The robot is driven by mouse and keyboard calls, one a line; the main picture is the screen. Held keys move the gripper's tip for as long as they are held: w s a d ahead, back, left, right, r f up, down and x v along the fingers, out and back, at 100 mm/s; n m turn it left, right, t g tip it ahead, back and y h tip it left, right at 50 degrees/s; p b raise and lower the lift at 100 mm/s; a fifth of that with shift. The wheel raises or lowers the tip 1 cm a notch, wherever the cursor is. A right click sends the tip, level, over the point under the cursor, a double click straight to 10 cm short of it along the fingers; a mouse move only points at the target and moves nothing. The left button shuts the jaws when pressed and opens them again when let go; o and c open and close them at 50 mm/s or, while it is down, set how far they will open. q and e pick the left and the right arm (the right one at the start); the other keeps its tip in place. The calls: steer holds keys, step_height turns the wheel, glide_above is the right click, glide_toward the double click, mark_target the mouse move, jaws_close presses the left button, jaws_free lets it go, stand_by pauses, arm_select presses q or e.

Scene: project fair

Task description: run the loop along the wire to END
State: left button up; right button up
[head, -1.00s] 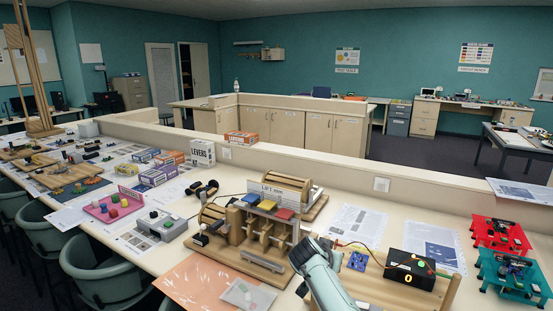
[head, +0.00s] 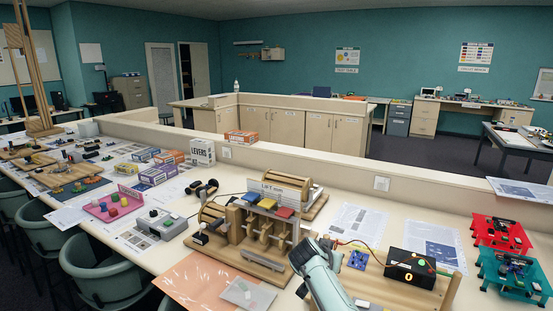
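A black box (head: 410,269) with a lit "0" and a green light stands on a wooden board (head: 446,292) at the front right. A thin red-orange lead (head: 372,244) runs from near my gripper to the box. My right arm comes in from the bottom, and its gripper (head: 322,246) is over the left end of the board. The arm hides part of the board. Its fingertips are too small and covered to show whether they are open or shut. I cannot make out the loop, the bent wire or an END mark. My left gripper is not in view.
A wooden lift machine (head: 262,262) with blue, yellow and red blocks stands close left of my gripper. A small blue circuit board (head: 358,260) lies just right of it. Red (head: 501,235) and teal (head: 514,272) stands are at the far right. Papers (head: 434,244) lie behind the box.

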stand_by(0.4)
steer(key=o, duration=0.9)
steer(key=shift+o, duration=0.3)
steer(key=shift+r, duration=0.15)
steer(key=shift+r+p, duration=1.4)
steer(key=shift+r, duration=0.8)
steer(key=shift+r+p, duration=0.85)
steer(key=shift+r, duration=0.9)
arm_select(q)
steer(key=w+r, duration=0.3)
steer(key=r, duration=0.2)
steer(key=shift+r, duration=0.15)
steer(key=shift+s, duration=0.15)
arm_select(e)
steer(key=shift+f, duration=0.15)
